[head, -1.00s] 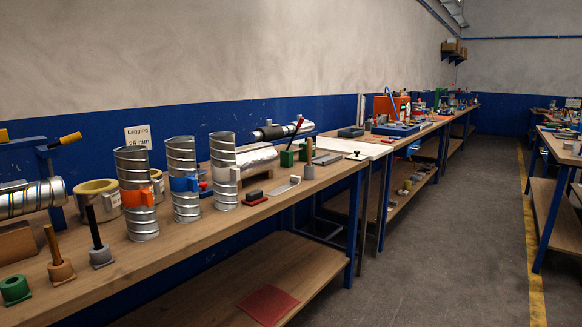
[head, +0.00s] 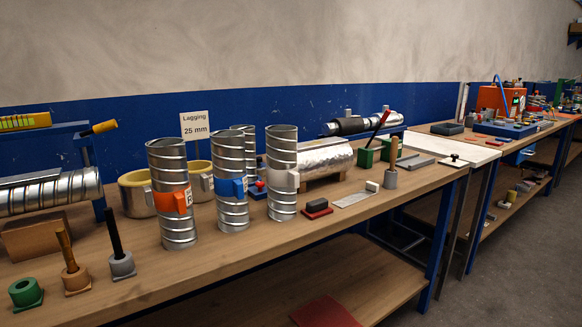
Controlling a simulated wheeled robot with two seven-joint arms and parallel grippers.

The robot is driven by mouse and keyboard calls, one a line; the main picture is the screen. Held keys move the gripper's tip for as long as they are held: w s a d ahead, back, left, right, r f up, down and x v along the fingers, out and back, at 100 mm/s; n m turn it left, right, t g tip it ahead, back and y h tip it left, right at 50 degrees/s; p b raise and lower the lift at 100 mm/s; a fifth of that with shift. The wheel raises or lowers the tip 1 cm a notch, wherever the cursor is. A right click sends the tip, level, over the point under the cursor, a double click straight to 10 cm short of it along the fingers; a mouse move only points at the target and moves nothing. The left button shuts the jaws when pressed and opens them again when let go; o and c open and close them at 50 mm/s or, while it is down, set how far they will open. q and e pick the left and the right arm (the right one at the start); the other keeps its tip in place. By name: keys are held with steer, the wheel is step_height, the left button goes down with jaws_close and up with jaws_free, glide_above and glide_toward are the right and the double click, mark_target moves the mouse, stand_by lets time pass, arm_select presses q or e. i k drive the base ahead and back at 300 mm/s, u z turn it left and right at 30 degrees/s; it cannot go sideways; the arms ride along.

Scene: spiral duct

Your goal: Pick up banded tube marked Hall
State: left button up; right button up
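Spiral metal tubes stand upright on the wooden bench. One has an orange band (head: 175,202) with a block-like tab. To its right stands one with a blue band (head: 231,188), then one with a pale grey or white band (head: 282,181). Another spiral tube (head: 245,143) stands behind the blue-banded one, mostly hidden. White labels show at the edges of the orange and blue bands, but I cannot read them, so I cannot tell which tube is marked Hall. Neither of my grippers is in view.
A "Lagging 25 mm" sign (head: 194,126) stands behind yellow-lined rings (head: 137,196). Small posts and a green ring (head: 26,292) sit at the front left. A foil-wrapped duct (head: 312,158) lies behind the tubes. The bench's front strip (head: 265,245) is mostly clear.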

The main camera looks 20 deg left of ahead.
mark_target(283, 176)
steer(key=u, duration=0.6)
steer(key=i, duration=0.65)
steer(key=u, duration=0.7)
